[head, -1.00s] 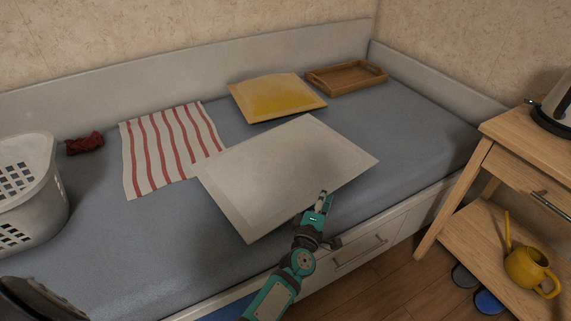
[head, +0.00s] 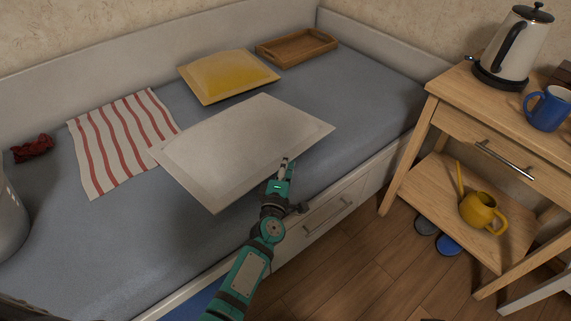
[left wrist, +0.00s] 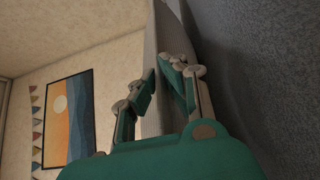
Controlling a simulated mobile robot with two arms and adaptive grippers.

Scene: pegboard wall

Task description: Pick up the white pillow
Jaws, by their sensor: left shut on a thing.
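The white pillow (head: 240,150) is a flat, pale rectangle at the middle of the blue-grey bed in the head view. My left gripper (head: 285,168) is at its near right edge, shut on that edge. In the left wrist view the fingers (left wrist: 166,78) close around the pale pillow (left wrist: 170,38), seen nearly edge-on. I cannot tell whether the pillow is clear of the mattress. My right gripper is not in view.
A yellow pillow (head: 228,76) and a wooden tray (head: 298,46) lie behind. A striped towel (head: 124,143) and a dark red cloth (head: 32,149) lie left. A wooden side table (head: 450,88) with a kettle (head: 516,45) and blue mug (head: 549,108) stands right.

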